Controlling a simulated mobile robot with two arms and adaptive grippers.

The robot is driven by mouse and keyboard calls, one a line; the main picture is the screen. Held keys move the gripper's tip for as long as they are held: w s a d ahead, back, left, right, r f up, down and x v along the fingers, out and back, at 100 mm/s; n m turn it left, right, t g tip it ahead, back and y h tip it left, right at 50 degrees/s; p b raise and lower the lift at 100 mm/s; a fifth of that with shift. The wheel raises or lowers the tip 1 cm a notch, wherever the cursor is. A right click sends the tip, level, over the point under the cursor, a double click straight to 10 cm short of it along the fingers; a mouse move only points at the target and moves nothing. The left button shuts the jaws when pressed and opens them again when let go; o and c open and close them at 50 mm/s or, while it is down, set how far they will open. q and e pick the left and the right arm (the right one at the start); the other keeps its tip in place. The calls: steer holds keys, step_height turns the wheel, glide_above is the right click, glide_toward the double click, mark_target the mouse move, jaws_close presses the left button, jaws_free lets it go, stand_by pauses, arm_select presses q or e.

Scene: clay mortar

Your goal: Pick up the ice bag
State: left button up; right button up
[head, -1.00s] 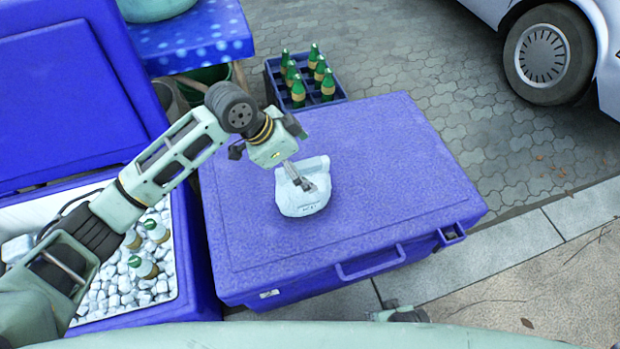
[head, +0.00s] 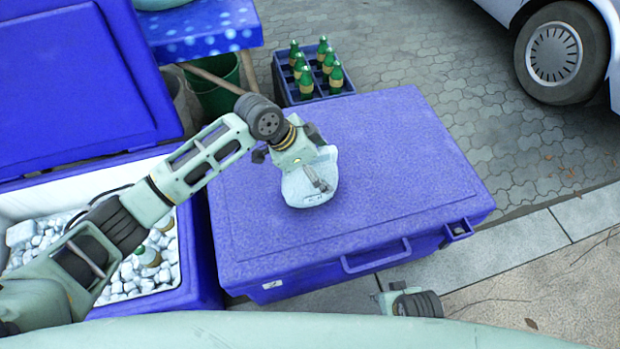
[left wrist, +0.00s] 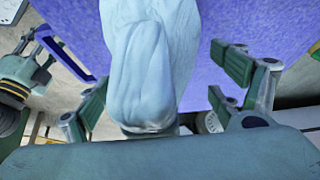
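The ice bag (head: 312,192) is a pale blue-white bag on the closed lid of the blue cooler. My left gripper (head: 319,183) reaches down over it in the head view and hides part of it. In the left wrist view the bag (left wrist: 155,70) fills the middle. The fingers of my left gripper (left wrist: 165,95) stand wide apart, one on each side of the bag. Whether either finger touches it is unclear. My right gripper (head: 408,302) shows at the bottom of the head view, away from the bag; its fingers are too unclear to judge.
The closed blue cooler (head: 400,170) has a front handle. An open cooler (head: 207,255) with ice and bottles stands to its left. A crate (head: 318,97) of green bottles is behind. A spotted blue table (head: 205,30) and a car wheel (head: 556,52) lie farther back.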

arm_select(q)
steer(key=c, duration=1.7)
steer(key=shift+r, duration=0.15)
steer(key=shift+c, duration=0.3)
